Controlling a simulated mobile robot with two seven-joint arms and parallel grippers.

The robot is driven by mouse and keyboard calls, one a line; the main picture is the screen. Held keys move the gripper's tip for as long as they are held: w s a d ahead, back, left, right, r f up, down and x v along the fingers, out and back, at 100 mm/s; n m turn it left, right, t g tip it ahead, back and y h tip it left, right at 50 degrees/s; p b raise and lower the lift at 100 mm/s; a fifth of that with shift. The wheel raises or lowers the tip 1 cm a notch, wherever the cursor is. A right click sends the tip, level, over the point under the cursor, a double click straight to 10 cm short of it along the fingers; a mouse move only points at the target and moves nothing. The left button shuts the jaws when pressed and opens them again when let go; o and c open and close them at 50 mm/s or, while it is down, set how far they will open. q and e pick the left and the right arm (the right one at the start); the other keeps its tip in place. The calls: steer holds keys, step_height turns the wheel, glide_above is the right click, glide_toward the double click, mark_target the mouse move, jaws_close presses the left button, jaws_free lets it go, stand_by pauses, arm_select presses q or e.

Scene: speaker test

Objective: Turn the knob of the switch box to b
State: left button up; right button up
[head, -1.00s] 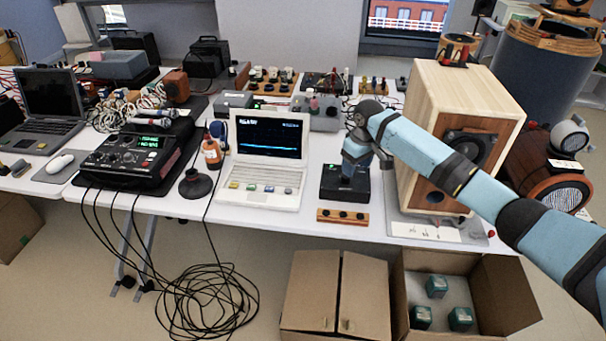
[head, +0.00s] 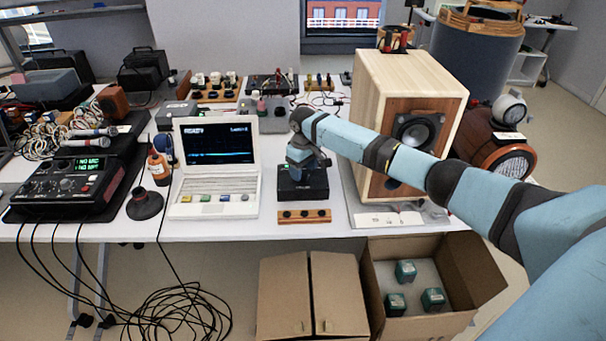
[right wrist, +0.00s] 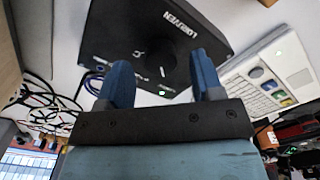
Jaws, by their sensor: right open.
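The switch box (head: 301,184) is a black box on the white table, between the white laptop and the wooden speaker. In the right wrist view its dark top (right wrist: 150,32) carries white lettering and a round dark knob (right wrist: 158,64) with small marks around it. My right gripper (head: 302,163) is over the box, pointing down. In the right wrist view the blue fingers of the right gripper (right wrist: 160,72) stand apart, one on each side of the knob. I cannot tell whether they touch it. The knob's pointer and the mark it faces are not readable. My left gripper is not in view.
A white laptop (head: 216,160) stands left of the box, and a large wooden speaker (head: 375,115) stands close on the right. A wooden strip with black knobs (head: 304,216) lies in front. Cardboard boxes (head: 285,292) are on the floor, and cables hang at the left.

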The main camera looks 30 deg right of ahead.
steer(key=shift+f, duration=0.9)
steer(key=shift+c, duration=0.3)
